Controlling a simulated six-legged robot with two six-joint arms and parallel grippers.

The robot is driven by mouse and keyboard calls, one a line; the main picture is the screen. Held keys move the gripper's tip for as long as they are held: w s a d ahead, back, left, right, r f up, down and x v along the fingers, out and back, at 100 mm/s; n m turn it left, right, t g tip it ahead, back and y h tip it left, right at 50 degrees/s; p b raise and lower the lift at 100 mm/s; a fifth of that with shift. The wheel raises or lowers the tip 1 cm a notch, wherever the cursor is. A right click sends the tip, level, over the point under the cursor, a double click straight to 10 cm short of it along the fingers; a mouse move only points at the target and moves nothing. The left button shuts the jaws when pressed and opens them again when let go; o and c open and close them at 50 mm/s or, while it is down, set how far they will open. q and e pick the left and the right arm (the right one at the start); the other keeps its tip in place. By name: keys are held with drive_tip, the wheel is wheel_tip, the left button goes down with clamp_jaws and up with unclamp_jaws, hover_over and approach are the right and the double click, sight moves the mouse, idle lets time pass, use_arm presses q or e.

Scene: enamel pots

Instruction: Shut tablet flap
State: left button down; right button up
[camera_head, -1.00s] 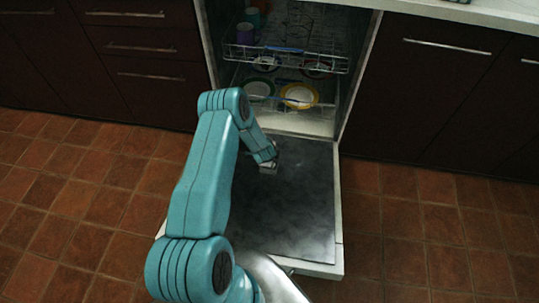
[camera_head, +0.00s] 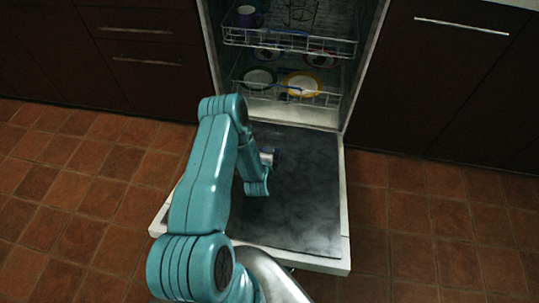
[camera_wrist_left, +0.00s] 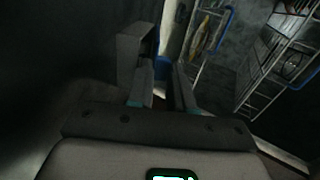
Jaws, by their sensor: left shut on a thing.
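The dishwasher door (camera_head: 310,200) is open and lies flat, its dark inner side up. My left gripper (camera_head: 267,156) is low over that inner side, near the middle, partly hidden by my own wrist. In the left wrist view a grey block-like piece (camera_wrist_left: 130,56), which looks like the tablet flap, stands at the fingertips. The two fingers of my left gripper (camera_wrist_left: 163,76) are close together and shut on it; the exact contact is too dark to make out. The tablet compartment cannot be made out. My right gripper is not in view.
Behind the door stand the lower rack (camera_head: 290,88) with plates and the upper rack (camera_head: 290,40) with a purple mug (camera_head: 246,16). Dark cabinets (camera_head: 440,80) flank the dishwasher. The tiled floor (camera_head: 420,230) is clear on both sides.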

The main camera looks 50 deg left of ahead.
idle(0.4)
use_arm(q)
drive_tip(key=c, duration=1.1)
unclamp_jaws()
